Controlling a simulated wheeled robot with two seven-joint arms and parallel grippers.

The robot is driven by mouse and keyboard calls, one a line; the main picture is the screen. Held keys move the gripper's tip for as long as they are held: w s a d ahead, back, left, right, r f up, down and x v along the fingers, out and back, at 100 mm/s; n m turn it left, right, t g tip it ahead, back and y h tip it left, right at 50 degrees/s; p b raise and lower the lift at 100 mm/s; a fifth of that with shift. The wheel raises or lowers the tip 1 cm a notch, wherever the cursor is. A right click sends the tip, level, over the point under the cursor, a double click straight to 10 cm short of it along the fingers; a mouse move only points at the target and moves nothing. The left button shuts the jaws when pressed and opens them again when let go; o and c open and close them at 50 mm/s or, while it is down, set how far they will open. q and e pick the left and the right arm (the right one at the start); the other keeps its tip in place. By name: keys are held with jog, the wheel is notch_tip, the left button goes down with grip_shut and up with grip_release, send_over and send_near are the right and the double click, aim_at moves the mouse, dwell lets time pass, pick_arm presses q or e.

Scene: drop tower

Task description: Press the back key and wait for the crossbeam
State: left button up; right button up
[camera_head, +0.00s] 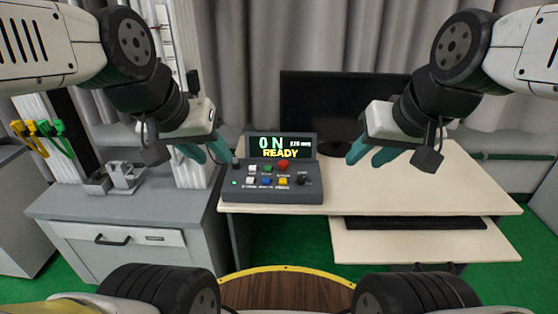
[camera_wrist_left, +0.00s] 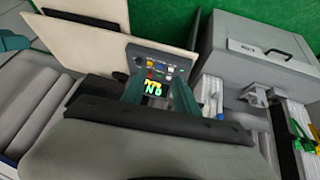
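The grey control box (camera_head: 270,190) stands on the pale desk; its screen (camera_head: 280,147) reads "0 N", "115 mm" and "READY". Its keys are white, green, red, blue and yellow, with a black knob at right; their labels are too small to tell which is the back key. The box also shows in the left wrist view (camera_wrist_left: 155,65). My left gripper (camera_head: 204,150) is open and empty, left of the screen, apart from the keys. My right gripper (camera_head: 371,154) is open and empty, right of the box. I cannot make out the crossbeam.
A grey cabinet (camera_head: 125,208) at left carries a metal fixture (camera_head: 120,178). White upright columns (camera_head: 181,60) stand behind it. Yellow and green tools (camera_head: 42,135) hang at far left. The desk's right side is clear.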

pick_arm(q)
grip_shut()
dwell(1.6)
